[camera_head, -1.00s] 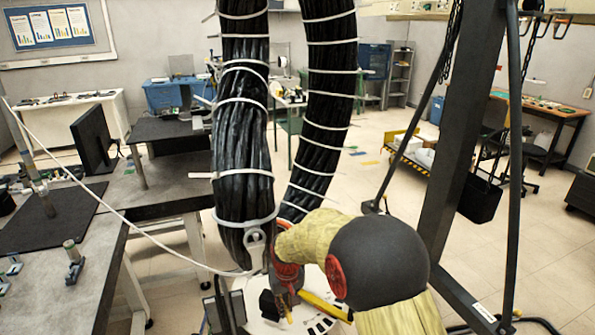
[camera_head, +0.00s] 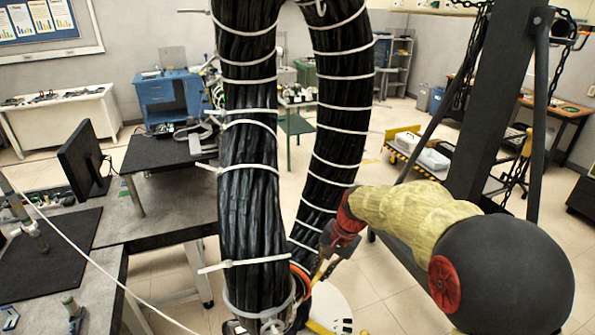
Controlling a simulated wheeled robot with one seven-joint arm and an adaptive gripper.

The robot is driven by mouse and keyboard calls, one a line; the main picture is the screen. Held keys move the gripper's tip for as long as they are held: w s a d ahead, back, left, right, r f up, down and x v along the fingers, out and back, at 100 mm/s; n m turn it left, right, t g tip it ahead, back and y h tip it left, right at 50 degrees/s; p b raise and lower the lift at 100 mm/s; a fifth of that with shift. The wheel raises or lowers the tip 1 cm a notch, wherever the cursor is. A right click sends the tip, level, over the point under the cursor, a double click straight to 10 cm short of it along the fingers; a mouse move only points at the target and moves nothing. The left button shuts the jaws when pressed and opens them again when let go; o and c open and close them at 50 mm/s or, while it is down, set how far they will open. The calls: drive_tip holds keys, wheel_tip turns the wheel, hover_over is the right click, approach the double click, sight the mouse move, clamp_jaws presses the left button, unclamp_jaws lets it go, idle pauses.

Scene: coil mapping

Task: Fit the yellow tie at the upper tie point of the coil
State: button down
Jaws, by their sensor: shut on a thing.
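The coil (camera_head: 248,205) is a thick bundle of black cables hanging in a tall loop, with white ties around it at many heights. My gripper (camera_head: 324,268) is at the lower part of the coil, just right of its left leg and in front of the right leg's lower end. It is shut on a thin yellow strip, which I take to be the yellow tie (camera_head: 318,272). The strip is small and partly hidden by the gripper. I cannot tell whether it touches the coil. An orange band (camera_head: 299,274) shows beside the gripper. The coil's top is cut off.
A dark metal stand (camera_head: 470,110) rises right of the coil, with chains and slanting struts. A grey workbench (camera_head: 170,190) with a monitor (camera_head: 85,160) is at left. A white line (camera_head: 95,270) runs slantwise at lower left. A yellow-edged cart (camera_head: 420,150) stands behind. Floor shows between.

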drive_tip(key=s+a+r+m+t+y+p, duration=0.1)
drive_tip(key=a+r+m+t+p, duration=0.45)
drive_tip(key=r, duration=0.95)
drive_tip(key=s+a+r+m+g+y+p, duration=0.1)
drive_tip(key=s+a+r+m+y+p, duration=0.1)
drive_tip(key=r+p, duration=0.95)
drive_tip(key=shift+w+a+f+t+b, duration=0.15)
drive_tip(key=shift+w+a+t+b, duration=0.1)
drive_tip(key=shift+w+a+b, duration=1.25)
drive_tip(key=shift+s+d+f+b, duration=0.1)
drive_tip(key=shift+s+b, duration=0.25)
drive_tip(key=shift+b, duration=0.15)
drive_tip(key=shift+b+x, duration=0.4)
drive_tip(key=shift+x, duration=0.55)
drive_tip(key=shift+w+a+f, duration=0.2)
drive_tip(key=shift+a+f, duration=0.15)
drive_tip(key=shift+a, duration=0.1)
drive_tip(key=c, duration=2.1)
unclamp_jaws()
drive_tip(key=o, duration=0.3)
